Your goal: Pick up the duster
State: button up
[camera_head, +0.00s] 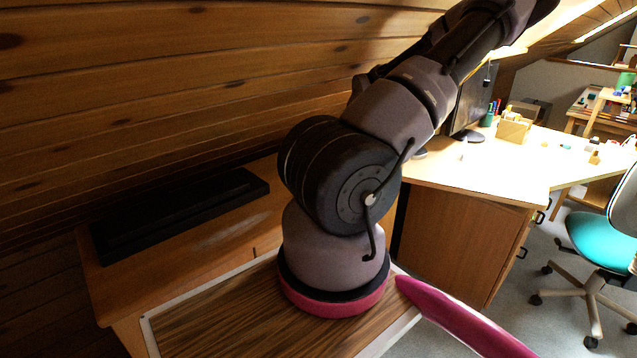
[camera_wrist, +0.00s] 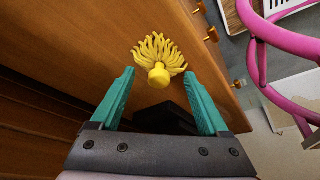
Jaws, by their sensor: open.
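The duster (camera_wrist: 159,58) is yellow, with a fan of finger-like strands and a round knob at its near end. It shows in the wrist view at the upper middle, against a brown wooden surface. My gripper (camera_wrist: 159,84) has two teal fingers, spread wide and empty. The duster's knob lies between and a little beyond the fingertips, with no finger seen touching it. Whether the knob is level with the fingertips in depth, I cannot tell. In the head view I see neither the duster nor my gripper; my arm reaches up out of the frame at the upper right.
In the wrist view, a wooden surface with brass knobs (camera_wrist: 212,34) lies right of the duster, and a pink tubular frame (camera_wrist: 262,50) stands further right. The head view shows a desk (camera_head: 470,168), a turquoise chair (camera_head: 598,238) and a black slab (camera_head: 180,212) by the plank wall.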

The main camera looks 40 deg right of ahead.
jog(key=shift+w+a, duration=0.65)
jog(key=shift+a, duration=0.2)
jog(key=x, duration=0.5)
jog(key=shift+w+a, duration=0.2)
jog(key=shift+a, duration=0.1)
grip_shut()
